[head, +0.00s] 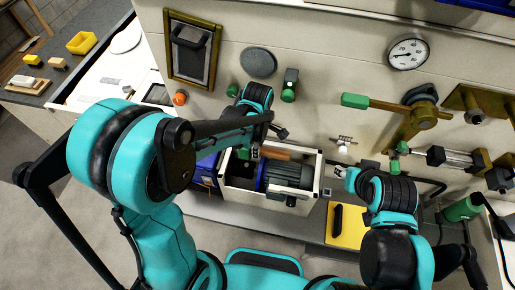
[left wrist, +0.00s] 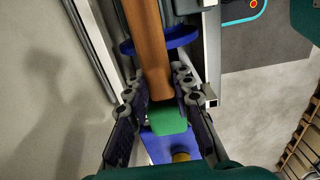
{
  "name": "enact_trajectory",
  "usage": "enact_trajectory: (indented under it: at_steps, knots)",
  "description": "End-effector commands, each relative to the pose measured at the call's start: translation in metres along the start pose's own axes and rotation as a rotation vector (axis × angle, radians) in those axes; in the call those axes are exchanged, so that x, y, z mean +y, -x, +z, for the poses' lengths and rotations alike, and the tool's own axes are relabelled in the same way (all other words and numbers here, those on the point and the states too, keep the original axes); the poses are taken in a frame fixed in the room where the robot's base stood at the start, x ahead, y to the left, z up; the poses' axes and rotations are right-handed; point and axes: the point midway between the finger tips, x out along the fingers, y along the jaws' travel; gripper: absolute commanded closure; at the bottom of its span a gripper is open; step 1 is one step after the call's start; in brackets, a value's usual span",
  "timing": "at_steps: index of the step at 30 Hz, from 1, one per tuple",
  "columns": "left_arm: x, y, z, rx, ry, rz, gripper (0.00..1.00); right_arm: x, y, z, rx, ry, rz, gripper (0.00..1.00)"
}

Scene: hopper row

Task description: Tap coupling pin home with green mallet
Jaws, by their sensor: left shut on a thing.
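The green mallet shows in the left wrist view as a green block (left wrist: 168,122) with a thick brown wooden rod (left wrist: 152,60) running away from it. In the head view the brown rod (head: 276,154) lies over the motor box. My left gripper (head: 255,152) is shut on the mallet, its fingers on either side where green meets brown. A blue coupling disc (left wrist: 160,46) sits beyond the rod; its blue edge (head: 262,174) shows beside the grey motor (head: 290,174). I cannot make out the coupling pin. My right gripper (head: 342,171) is right of the box; its opening is unclear.
The motor stands in a pale open-topped box (head: 270,203). A yellow panel (head: 347,226) lies to its lower right. The wall behind carries a gauge (head: 408,52), a green-handled lever (head: 370,101) and valves. A yellow bin (head: 82,42) stands far left.

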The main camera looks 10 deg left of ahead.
Motion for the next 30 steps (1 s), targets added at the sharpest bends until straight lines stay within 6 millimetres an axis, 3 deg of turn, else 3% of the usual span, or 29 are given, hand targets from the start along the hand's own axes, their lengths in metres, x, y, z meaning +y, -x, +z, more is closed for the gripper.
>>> enact_trajectory:
  at_steps: [12, 22, 30]
  knots:
    - [0.000, -0.008, 0.000, 0.000, 0.000, 0.000, 1.00, 0.000, -0.007, 0.005, 0.000, 0.000, 0.000, 0.60]
    - [0.000, -0.077, 0.000, 0.000, 0.000, 0.000, 1.00, 0.000, -0.058, 0.042, 0.000, 0.000, 0.000, 0.60]
    - [0.000, -0.048, 0.000, 0.000, 0.000, 0.000, 1.00, 0.000, -0.035, 0.025, 0.000, 0.000, 0.000, 0.60]
